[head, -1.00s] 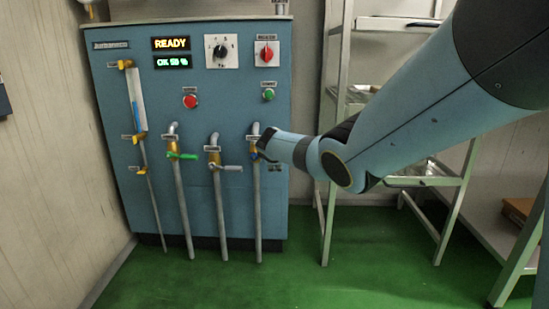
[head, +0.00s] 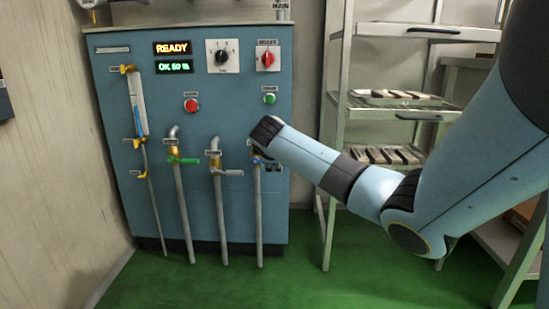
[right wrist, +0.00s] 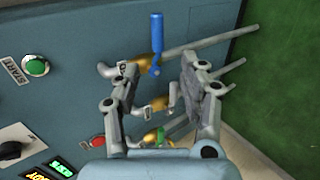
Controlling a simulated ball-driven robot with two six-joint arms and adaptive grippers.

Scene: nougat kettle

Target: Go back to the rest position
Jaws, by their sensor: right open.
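My right gripper (right wrist: 158,64) shows in the right wrist view with its two fingers spread apart and nothing held. A blue valve handle (right wrist: 156,34) on a brass valve shows between and past the fingertips, lying across its grey pipe; I cannot tell the exact gap. In the head view my right wrist hangs before the rightmost pipe (head: 258,215) of the blue kettle panel (head: 110,90). It hides most of that valve and my right gripper (head: 257,150). My left gripper is out of view.
A green-handled valve (head: 184,160) and a white-handled valve (head: 228,172) stand to the left. A grey shelf rack (head: 334,130) with trays of bars stands close on the right. The green floor (head: 200,288) in front is clear. The display (head: 172,48) reads READY.

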